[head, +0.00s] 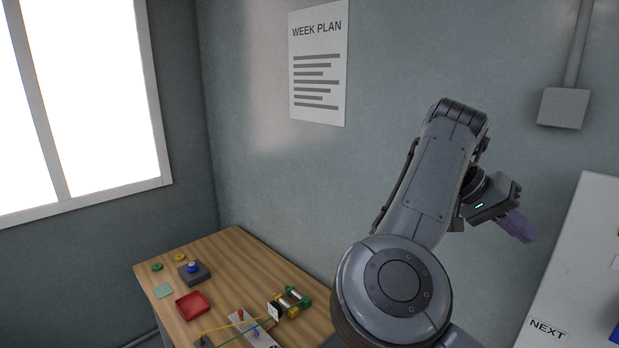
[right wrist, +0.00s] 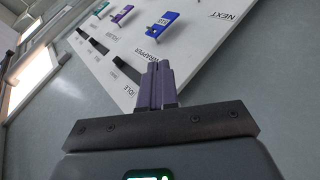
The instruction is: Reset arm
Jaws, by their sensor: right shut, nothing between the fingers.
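My right arm rises in the middle of the head view, bent at the elbow. Its gripper (head: 519,229) has purple fingers and points down to the right, in front of the grey wall and left of a white board. In the right wrist view the two purple fingers (right wrist: 158,84) lie together, shut with nothing between them. Beyond them is the white board (right wrist: 215,45) with labels such as WRAPPER, IDLE and NEXT. The fingers look apart from the board. My left gripper is in neither view.
The board's edge (head: 562,262) stands at the right. A wooden table (head: 235,262) at the lower left carries a red tray (head: 193,305), a dark box with a blue knob (head: 193,270), and green and yellow parts (head: 291,301).

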